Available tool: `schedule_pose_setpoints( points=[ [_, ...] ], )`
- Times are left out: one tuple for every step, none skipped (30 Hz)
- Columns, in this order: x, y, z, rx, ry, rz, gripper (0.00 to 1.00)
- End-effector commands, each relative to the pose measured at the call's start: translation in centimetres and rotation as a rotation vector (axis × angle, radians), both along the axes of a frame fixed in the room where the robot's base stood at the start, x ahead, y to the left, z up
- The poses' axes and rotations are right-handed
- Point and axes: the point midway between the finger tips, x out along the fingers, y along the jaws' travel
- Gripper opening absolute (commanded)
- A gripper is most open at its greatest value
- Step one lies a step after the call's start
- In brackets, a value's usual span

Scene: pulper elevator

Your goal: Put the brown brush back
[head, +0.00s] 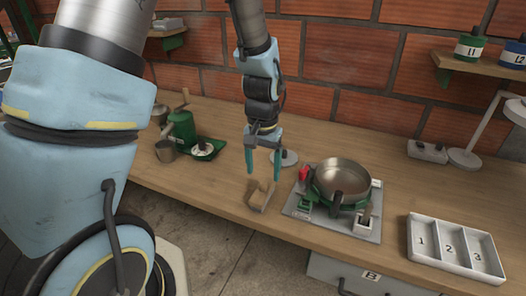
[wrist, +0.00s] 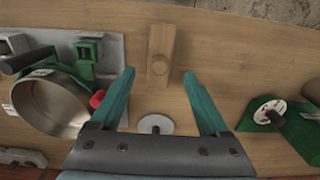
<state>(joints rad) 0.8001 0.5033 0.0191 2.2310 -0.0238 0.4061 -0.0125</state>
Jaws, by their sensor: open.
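A small light-brown wooden piece (head: 268,197) stands near the table's front edge, below my gripper in the head view. In the wrist view the wooden piece (wrist: 160,45) is a short upright bar with a round knob, just beyond and between the fingertips. I see no bristles, and cannot tell whether it is the brown brush or a holder. No other clear brush shows. My gripper (head: 264,174) points down, open and empty, above the table; its spread fingers also show in the wrist view (wrist: 158,73). The fingers appear apart from the wooden piece.
A steel pan on a green machine (head: 340,180) with a red part stands right of my gripper. A pale disc with a knob (head: 286,158) lies behind it. A green grinder (head: 183,130) stands left. A white numbered tray (head: 455,250) lies at right.

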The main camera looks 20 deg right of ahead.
Motion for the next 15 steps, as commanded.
schedule_pose_setpoints(
  points=[
    [0.1,-0.1,0.9,-0.005,-0.005,0.000,0.79],
    [0.1,-0.1,1.5,-0.004,-0.004,0.000,0.79],
    [0.1,-0.1,2.2,-0.004,-0.004,-0.001,0.79],
    [0.1,-0.1,2.8,-0.003,-0.004,-0.001,0.79],
    [0.1,-0.1,3.3,-0.004,-0.004,-0.001,0.79],
    [0.1,-0.1,4.0,-0.004,-0.004,-0.001,0.79],
    [0.1,-0.1,4.5,-0.003,-0.004,-0.001,0.79],
    [0.1,-0.1,4.9,-0.003,-0.004,-0.001,0.79],
    [0.1,-0.1,5.5,-0.003,-0.003,-0.001,0.79],
    [0.1,-0.1,5.8,-0.003,-0.003,-0.001,0.79],
    [0.0,-0.1,6.1,-0.002,-0.002,-0.001,0.79],
    [0.0,0.0,6.5,-0.001,-0.001,-0.001,0.79],
    [0.0,0.0,6.7,-0.001,-0.001,-0.001,0.79],
    [0.0,0.0,6.9,-0.001,-0.001,-0.001,0.79],
    [0.0,0.0,7.0,0.000,0.000,-0.001,0.79]
  ],
)
